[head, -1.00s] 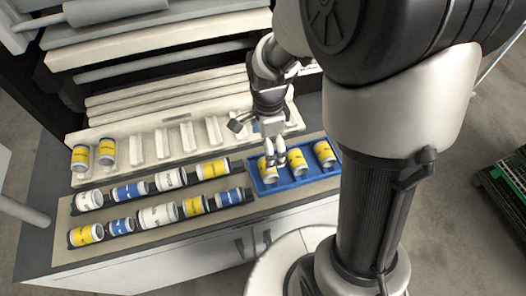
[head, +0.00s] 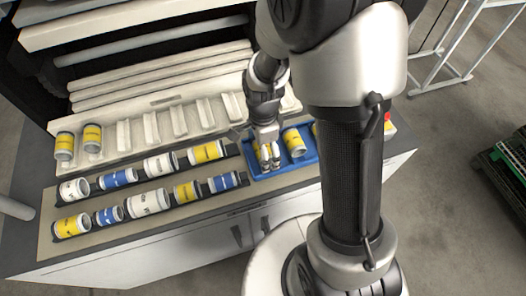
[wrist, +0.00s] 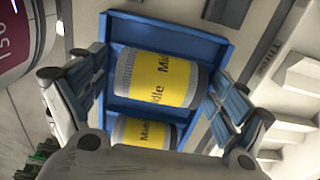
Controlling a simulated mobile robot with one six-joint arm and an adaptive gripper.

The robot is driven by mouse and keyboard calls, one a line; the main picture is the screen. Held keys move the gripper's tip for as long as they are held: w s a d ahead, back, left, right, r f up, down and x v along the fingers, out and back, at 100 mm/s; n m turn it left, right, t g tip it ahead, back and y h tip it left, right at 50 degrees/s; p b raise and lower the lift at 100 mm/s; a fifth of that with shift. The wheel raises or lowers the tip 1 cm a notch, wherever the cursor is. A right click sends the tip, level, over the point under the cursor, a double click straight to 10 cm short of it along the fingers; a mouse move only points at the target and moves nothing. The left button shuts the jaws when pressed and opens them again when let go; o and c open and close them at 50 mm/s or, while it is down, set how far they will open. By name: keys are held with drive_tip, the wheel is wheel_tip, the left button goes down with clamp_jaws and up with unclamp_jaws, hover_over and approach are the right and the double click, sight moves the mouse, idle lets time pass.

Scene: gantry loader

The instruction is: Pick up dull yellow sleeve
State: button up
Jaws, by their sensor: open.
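A sleeve with a dull yellow band, pale ends and dark lettering lies in a blue tray (head: 287,168). In the wrist view this sleeve (wrist: 157,78) lies on its side, framed between my fingers. My gripper (head: 269,157) is open over the tray's left end, with a finger (wrist: 85,85) on the left and another (wrist: 226,108) on the right of the sleeve. In the head view the fingers hide much of it. A second yellow sleeve (head: 294,142) lies beside it; it also shows lower in the wrist view (wrist: 146,131).
Two dark racks left of the tray hold yellow, blue and white sleeves, such as a blue one (head: 118,178). A pale slotted rack (head: 150,128) stands behind, with two yellow sleeves at its left. My arm column hides the tray's right end.

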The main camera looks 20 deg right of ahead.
drive_tip(key=shift+r, duration=0.1)
drive_tip(key=shift+c, duration=0.4)
drive_tip(key=c, duration=1.4)
drive_tip(key=shift+o, duration=0.2)
